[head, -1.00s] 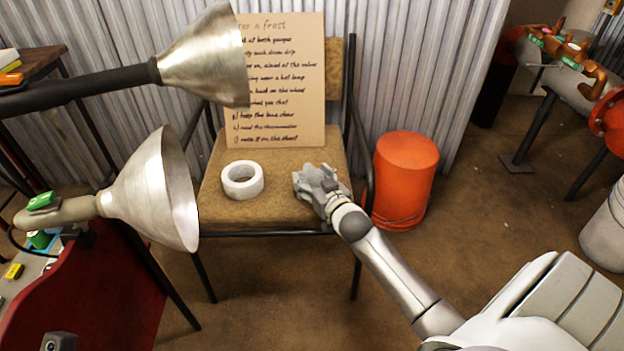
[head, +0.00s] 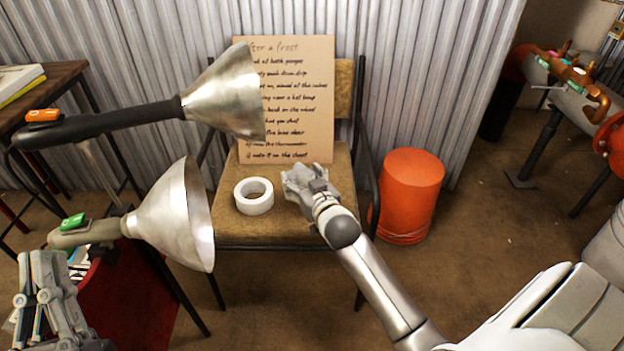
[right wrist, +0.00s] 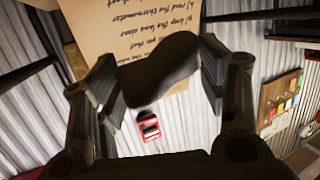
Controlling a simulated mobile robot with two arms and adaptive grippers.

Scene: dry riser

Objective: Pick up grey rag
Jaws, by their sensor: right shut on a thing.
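The grey rag (head: 300,178) is a small crumpled bundle at the tip of my right gripper (head: 308,184), over the right part of the chair seat in the head view. My right gripper is shut on it. In the right wrist view the rag (right wrist: 160,72) is a dark, shadowed shape between the two fingers. I cannot tell for sure whether it clears the seat. My left gripper (head: 42,275) shows at the lower left of the head view, far from the rag; its opening is unclear.
A white tape roll (head: 253,196) lies on the brown chair seat (head: 270,232), left of the rag. A handwritten board (head: 300,100) leans on the chair back. Two metal lamps (head: 228,95) (head: 178,215) stand at left. An orange bucket (head: 408,195) stands right of the chair.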

